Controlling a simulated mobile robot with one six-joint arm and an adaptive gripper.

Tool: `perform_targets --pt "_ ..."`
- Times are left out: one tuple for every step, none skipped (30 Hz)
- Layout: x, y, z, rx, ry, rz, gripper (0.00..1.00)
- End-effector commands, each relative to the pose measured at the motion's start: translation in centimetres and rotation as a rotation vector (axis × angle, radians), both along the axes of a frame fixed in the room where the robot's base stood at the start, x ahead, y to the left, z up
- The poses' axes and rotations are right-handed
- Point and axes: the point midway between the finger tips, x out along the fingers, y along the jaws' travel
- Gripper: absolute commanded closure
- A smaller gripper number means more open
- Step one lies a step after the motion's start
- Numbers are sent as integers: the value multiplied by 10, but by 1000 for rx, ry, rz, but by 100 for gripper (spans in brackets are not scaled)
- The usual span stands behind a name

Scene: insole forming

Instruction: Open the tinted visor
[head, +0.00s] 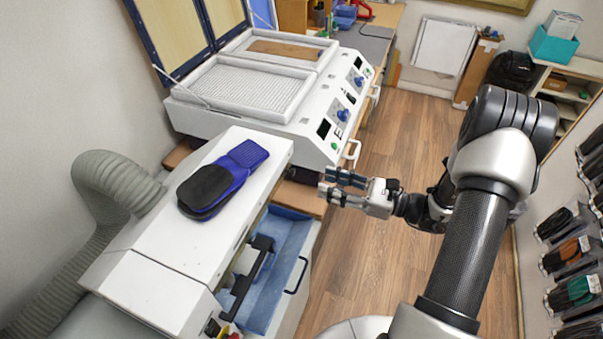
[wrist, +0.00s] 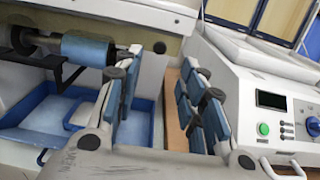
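A white machine (head: 180,235) stands at the left in the head view, with a blue surface (head: 286,240) low in its open front and a slim dark handle (head: 297,276) on it. I cannot tell whether this blue surface is the tinted visor or a tray. In the wrist view the blue surface (wrist: 140,127) lies at the left, below a roller with a blue drum (wrist: 88,49). My gripper (head: 335,188) is open and empty, in the air to the right of this machine. In the wrist view the padded fingers (wrist: 160,95) stand apart with nothing between them.
A white press (head: 315,120) with knobs and raised lids stands behind; its control panel (wrist: 275,115) is close to my right finger in the wrist view. A blue and black insole pair (head: 222,180) lies on the machine's top. Wooden floor (head: 395,270) is clear at the right.

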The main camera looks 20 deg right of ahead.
Motion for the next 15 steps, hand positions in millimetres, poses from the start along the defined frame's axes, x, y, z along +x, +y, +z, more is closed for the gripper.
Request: perform_targets --pt "7 11 1 1 1 6 63" --pt "10 17 1 1 0 6 63" --pt "15 24 0 1 2 6 63" --pt "19 29 0 1 2 6 63" --pt "22 33 0 1 2 6 63" --pt "27 39 0 1 1 5 63" --pt "30 44 0 0 1 5 63" --pt "33 48 0 0 1 4 63" --pt "36 52 0 0 1 4 63" --pt "39 55 0 0 1 4 63" --pt "41 58 0 0 1 3 63" --pt "43 61 0 -1 1 3 63" --pt "45 63 0 -1 1 3 63" --pt "46 64 0 0 0 2 63" --pt "48 66 0 0 0 1 63"
